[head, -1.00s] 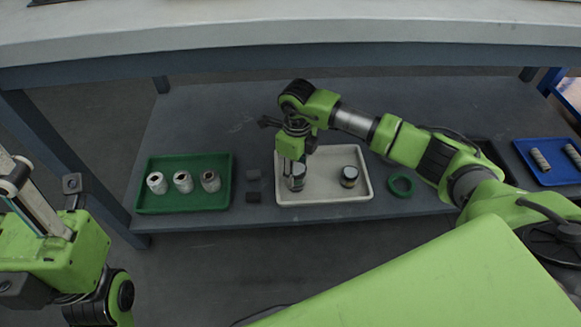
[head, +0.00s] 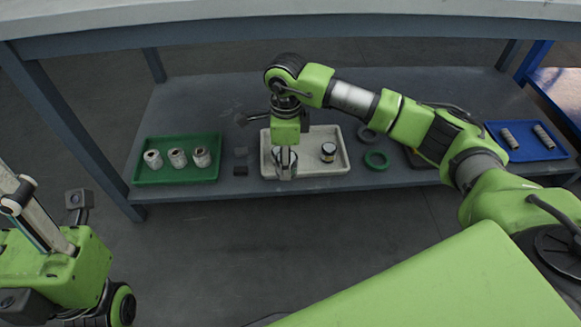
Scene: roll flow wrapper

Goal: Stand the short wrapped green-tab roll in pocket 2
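My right gripper (head: 285,172) points down over the left part of the pale tray (head: 341,171), its fingertips near the front rim. Something small and roll-like shows between or behind its fingers, but it is mostly hidden. I cannot tell whether the fingers grip it. A short roll with a dark top and pale band (head: 328,153) stands upright in the right part of the same tray, apart from the gripper. No green tab or pocket number is readable. My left arm is at the lower left; its fingertips are not visible.
Small dark blocks (head: 240,153) sit between the trays. A green ring (head: 376,160) and a grey ring (head: 368,135) lie right of the pale tray. A blue tray (head: 520,155) holds two lying rolls. A tabletop overhangs the shelf.

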